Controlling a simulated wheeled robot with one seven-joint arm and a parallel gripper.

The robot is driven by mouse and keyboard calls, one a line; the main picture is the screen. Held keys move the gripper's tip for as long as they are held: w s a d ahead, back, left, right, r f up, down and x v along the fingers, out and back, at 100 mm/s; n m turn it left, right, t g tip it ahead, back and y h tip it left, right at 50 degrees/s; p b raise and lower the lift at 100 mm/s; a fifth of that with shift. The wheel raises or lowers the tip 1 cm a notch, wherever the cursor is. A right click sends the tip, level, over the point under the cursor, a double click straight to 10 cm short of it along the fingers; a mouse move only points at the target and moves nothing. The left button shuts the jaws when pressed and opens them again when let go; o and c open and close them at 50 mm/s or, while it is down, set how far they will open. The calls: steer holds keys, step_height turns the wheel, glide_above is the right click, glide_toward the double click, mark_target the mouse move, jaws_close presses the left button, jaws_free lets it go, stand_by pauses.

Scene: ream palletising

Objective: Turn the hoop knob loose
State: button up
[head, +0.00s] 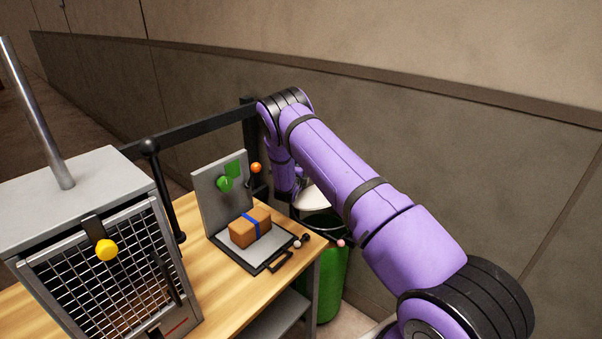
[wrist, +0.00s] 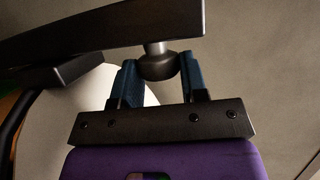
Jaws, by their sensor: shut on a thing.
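In the wrist view, a dark round knob (wrist: 157,68) on a short grey stem sits against a dark bar (wrist: 120,28). The two blue fingers of my gripper (wrist: 158,78) stand on either side of the knob and are shut on it. I take this to be the hoop knob. In the head view, my purple arm hides the fingertips and this knob. The end of my arm is above a white disc (head: 312,197) and a dark hoop over a green bin (head: 328,285). Whether the knob is tight or loose cannot be told.
A wooden table (head: 215,300) carries an open grey case with a brown block (head: 244,233) and a blue band. A grey cage (head: 105,265) with a yellow knob stands at left. A black rail (head: 195,128) runs behind. A brown wall is close at right.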

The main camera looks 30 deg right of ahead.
steer(key=o, duration=0.9)
steer(key=shift+o, duration=0.2)
steer(key=shift+v, duration=3.75)
